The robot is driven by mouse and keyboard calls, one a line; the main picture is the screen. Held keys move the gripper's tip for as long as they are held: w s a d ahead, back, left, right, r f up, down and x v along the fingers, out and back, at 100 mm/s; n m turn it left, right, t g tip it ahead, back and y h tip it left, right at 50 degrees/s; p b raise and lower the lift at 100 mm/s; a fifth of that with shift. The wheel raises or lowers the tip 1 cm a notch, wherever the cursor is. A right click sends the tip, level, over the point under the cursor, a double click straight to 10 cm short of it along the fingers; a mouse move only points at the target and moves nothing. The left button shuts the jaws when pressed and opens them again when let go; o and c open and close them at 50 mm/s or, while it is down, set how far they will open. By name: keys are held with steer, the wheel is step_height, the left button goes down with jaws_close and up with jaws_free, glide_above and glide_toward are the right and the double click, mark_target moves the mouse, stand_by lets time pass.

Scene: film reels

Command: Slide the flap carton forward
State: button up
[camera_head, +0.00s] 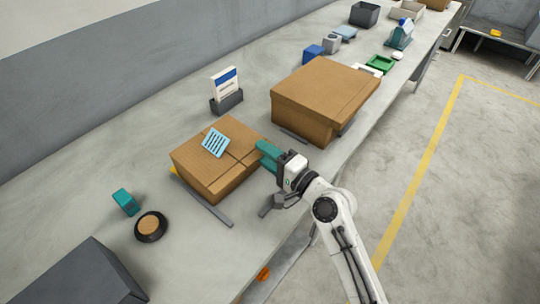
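The flap carton seems to be the brown cardboard box (228,172) in the left middle of the long grey bench. Its top shows flap seams, and a light-blue printed label (215,142) lies on it. My gripper (268,180) is at the carton's right side, close to the bench's front edge. A teal block-like part (268,154) is at the gripper's upper side, near the carton's right corner. I cannot tell whether it is a finger or a separate thing, nor whether it touches the carton. A grey finger-like part shows lower down. The gripper's opening is unclear.
A larger brown box (318,92) stands behind and right of the carton. Grey strips (211,210) lie in front of both boxes. A card holder (227,100) stands behind. A tape roll (151,226), a teal block (126,202) and a dark box (75,280) are left.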

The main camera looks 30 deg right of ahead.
steer(key=shift+c, duration=0.4)
jaws_close()
